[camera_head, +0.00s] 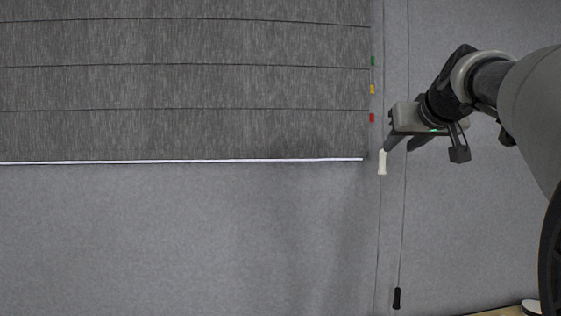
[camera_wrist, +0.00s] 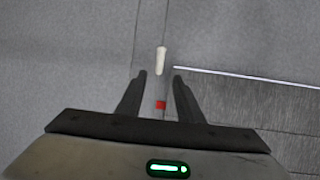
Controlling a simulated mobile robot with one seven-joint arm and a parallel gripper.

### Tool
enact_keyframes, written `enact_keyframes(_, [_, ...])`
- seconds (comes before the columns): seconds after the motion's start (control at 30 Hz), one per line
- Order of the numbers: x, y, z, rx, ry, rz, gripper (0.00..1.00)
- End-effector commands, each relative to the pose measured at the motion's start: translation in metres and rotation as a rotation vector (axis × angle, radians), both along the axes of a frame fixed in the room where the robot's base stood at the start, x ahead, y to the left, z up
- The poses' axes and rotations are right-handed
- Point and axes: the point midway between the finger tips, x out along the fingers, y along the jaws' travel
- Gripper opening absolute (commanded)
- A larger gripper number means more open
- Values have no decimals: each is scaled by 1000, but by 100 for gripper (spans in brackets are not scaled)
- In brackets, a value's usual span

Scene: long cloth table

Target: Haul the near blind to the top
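A dark grey blind (camera_head: 190,90) with dark cross lines lies over the grey cloth at the upper left. Its pale bottom bar (camera_head: 180,161) runs across mid-frame and also shows in the wrist view (camera_wrist: 250,77). A white cord pull (camera_head: 382,162) is just right of the bar's end. In the wrist view the white pull (camera_wrist: 161,60) sits just beyond and between my fingertips. A black cord pull (camera_head: 397,298) hangs on a second cord, lower down. My gripper (camera_head: 399,146) is open and empty, close to the white pull; contact cannot be told.
Green (camera_head: 373,61), yellow (camera_head: 372,89) and red (camera_head: 372,118) markers line the blind's right edge. The red marker (camera_wrist: 160,105) shows between my fingers in the wrist view. Two thin cords run lengthwise right of the blind. The cloth (camera_head: 180,240) below the bar is clear.

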Motion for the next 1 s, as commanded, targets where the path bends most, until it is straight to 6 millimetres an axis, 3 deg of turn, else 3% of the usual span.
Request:
enact_keyframes(0.5, [103,-12,-42,0,3,0,33])
enact_keyframes(0.7, [124,-14,-51,2,2,0,33])
enact_keyframes(1.0, [130,-15,-54,1,0,0,33])
